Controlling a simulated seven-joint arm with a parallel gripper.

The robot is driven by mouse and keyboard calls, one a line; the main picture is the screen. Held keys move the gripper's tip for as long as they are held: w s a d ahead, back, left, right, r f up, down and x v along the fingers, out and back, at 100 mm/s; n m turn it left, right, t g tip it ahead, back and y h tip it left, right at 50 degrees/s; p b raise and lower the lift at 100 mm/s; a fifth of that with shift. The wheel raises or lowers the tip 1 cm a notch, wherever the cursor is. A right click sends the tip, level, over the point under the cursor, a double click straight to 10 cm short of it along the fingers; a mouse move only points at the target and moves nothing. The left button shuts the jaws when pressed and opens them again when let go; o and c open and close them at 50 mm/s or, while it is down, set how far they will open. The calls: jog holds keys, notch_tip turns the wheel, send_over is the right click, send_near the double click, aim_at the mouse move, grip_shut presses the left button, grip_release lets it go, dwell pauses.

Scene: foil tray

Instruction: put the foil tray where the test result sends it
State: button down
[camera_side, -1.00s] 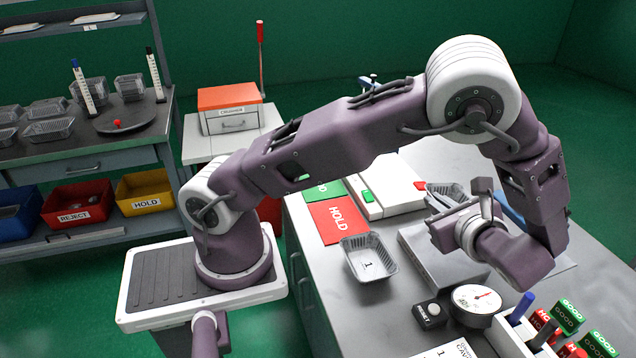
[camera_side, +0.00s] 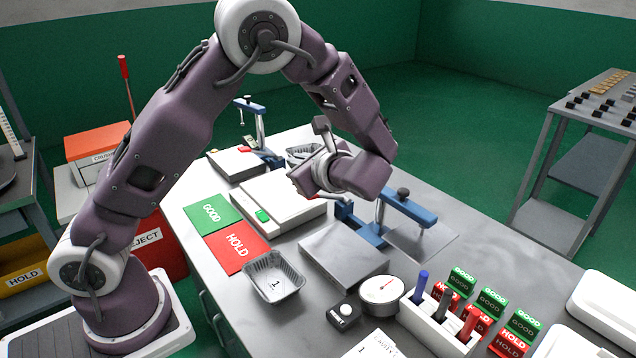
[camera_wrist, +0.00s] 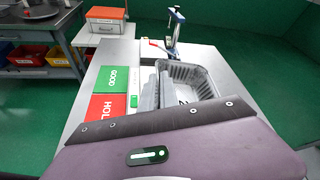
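A foil tray (camera_side: 302,151) shows behind my gripper (camera_side: 305,182) in the side view, partly hidden by it. In the wrist view this tray (camera_wrist: 205,78) is close up, with a dark mark on its floor. My grey fingers (camera_wrist: 155,90) overlap its left wall there; I cannot tell whether they grip it. Another foil tray (camera_side: 262,268), marked 1, sits empty on the bench front. A green GOOD card (camera_side: 211,213) and a red HOLD card (camera_side: 238,246) lie left of a white device with a green button (camera_side: 262,216).
A round dial (camera_side: 382,289) and a black RESET button box (camera_side: 344,312) stand near the front. A holder with pens (camera_side: 437,320) and GOOD and HOLD markers (camera_side: 490,300) are at right. Blue clamps (camera_side: 405,206) rise from the bench. A red REJECT bin (camera_side: 155,245) stands left.

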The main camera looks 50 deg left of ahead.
jog(key=s+a+r, duration=0.1)
jog(key=s+a, duration=0.1)
jog(key=a, duration=0.6)
jog(key=n, duration=0.1)
send_over(197, 218)
notch_tip(197, 218, down, 3)
jog(key=f, duration=1.2)
jog(key=shift+a+f, duration=0.2)
jog(key=shift+f, duration=2.3)
jog(key=shift+d+f, duration=0.1)
jog(key=shift+f, duration=0.05)
jog(key=c, duration=1.6)
grip_release()
jog(key=shift+o, duration=0.2)
